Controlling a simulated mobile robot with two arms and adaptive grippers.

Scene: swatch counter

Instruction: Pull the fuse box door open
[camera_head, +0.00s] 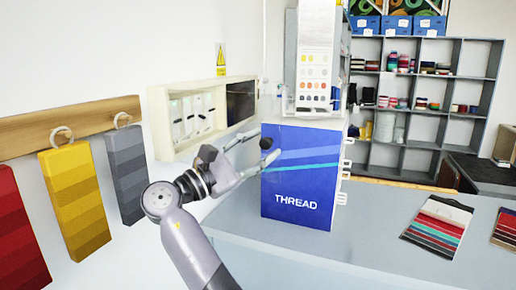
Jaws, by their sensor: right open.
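The fuse box (158,125) is a cream, shallow box on the white wall, left of centre. White switch modules (192,116) show in its left and middle part. A dark panel (240,103) fills its right end; I cannot tell how far the door stands open. My right gripper (265,144) is open just below and right of the box, its fingers pointing right, in front of the blue THREAD box in the picture. I see nothing between its fingers. I cannot tell whether it touches anything. My left gripper is out of view.
The blue THREAD box (301,185) stands on the grey counter (345,240), with a colour-dot card (314,60) above it. Red, yellow (75,195) and grey swatches hang from a wooden rail (55,130) at left. Swatch cards (437,225) lie at right; shelves stand behind.

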